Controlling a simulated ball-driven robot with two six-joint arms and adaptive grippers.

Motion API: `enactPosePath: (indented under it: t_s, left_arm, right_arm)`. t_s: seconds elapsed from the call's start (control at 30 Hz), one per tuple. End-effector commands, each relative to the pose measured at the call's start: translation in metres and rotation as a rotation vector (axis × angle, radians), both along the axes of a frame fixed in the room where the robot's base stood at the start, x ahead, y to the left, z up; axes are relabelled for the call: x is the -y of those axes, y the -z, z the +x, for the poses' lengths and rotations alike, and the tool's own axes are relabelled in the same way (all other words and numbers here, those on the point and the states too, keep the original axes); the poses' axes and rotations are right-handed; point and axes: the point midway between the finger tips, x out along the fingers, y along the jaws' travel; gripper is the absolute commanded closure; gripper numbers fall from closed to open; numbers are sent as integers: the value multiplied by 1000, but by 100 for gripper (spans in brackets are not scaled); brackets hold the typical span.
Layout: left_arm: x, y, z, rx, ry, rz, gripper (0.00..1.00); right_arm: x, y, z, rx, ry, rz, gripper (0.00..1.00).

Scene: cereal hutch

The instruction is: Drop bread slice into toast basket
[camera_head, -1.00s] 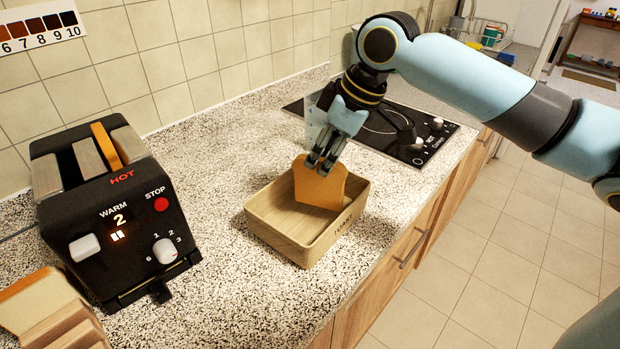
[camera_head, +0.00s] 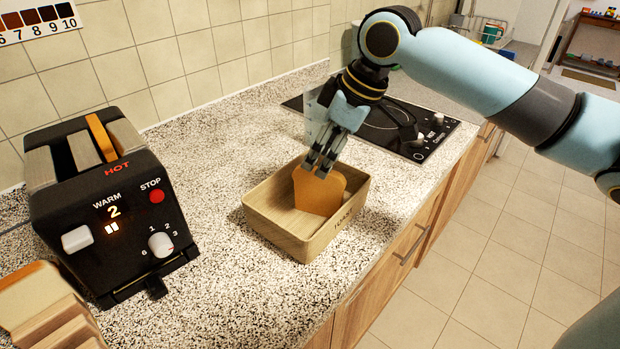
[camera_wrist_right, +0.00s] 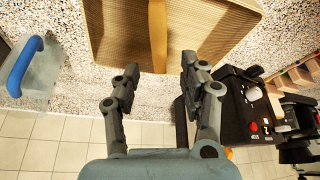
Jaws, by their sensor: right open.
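The brown bread slice (camera_head: 319,192) stands tilted inside the wooden toast basket (camera_head: 284,238), its lower part behind the front wall. My right gripper (camera_head: 320,170) is directly above it, pointing down, with its fingers at the slice's top edge. In the right wrist view the slice (camera_wrist_right: 158,35) shows edge-on between the spread fingertips of the right gripper (camera_wrist_right: 160,66), with gaps on both sides. The basket (camera_wrist_right: 205,30) lies beyond the fingers there. My left gripper does not show clearly in either view.
A black toaster (camera_head: 130,222) with another slice (camera_head: 102,138) in a slot stands left. Pale bread (camera_head: 38,300) is at the lower left. A black hob (camera_head: 420,140) lies behind. A clear thing with a blue handle (camera_wrist_right: 25,65) shows in the wrist view. Counter between toaster and basket is clear.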

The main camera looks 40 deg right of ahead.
Motion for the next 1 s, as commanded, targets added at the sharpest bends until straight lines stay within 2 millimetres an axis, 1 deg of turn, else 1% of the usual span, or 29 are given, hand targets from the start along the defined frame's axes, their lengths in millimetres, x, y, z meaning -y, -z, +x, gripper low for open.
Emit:
enactPosePath:
  t_s: [0.3, 0.43, 0.6, 1.0]
  left_arm:
    - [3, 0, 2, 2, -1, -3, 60]
    - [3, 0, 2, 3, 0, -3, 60]
    - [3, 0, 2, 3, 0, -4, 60]
    - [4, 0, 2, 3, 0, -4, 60]
  right_arm:
    - [10, -45, -17, 0, -5, -8, 56]
    - [12, -57, -21, -1, -2, -5, 56]
    - [12, -65, -24, -1, -1, -1, 56]
    - [12, -65, -24, 0, 0, 1, 56]
